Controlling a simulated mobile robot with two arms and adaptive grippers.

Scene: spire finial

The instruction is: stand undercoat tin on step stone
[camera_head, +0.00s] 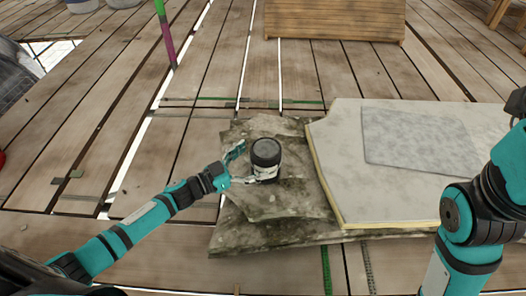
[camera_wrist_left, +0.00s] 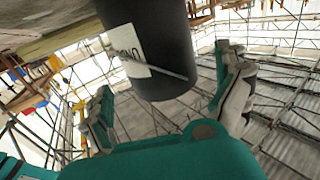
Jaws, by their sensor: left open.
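The undercoat tin (camera_head: 266,153) is a dark cylinder with a white label. It stands upright on the rough, mossy step stone (camera_head: 285,197) in the head view. My left gripper (camera_head: 247,163) is open at the tin's left side, with one finger toward its far side and the other toward its near side. In the left wrist view the tin (camera_wrist_left: 150,50) and part of its label lettering show between and above the two spread fingers (camera_wrist_left: 170,105). I cannot tell whether either finger touches it. My right arm shows at the right, its gripper out of view.
A pale slab (camera_head: 335,185) with a grey sheet (camera_head: 415,138) on it lies right of the stone. A wooden crate (camera_head: 335,18) stands behind. A green and purple pole (camera_head: 165,35) rises at the back left. The plank deck at left is mostly clear.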

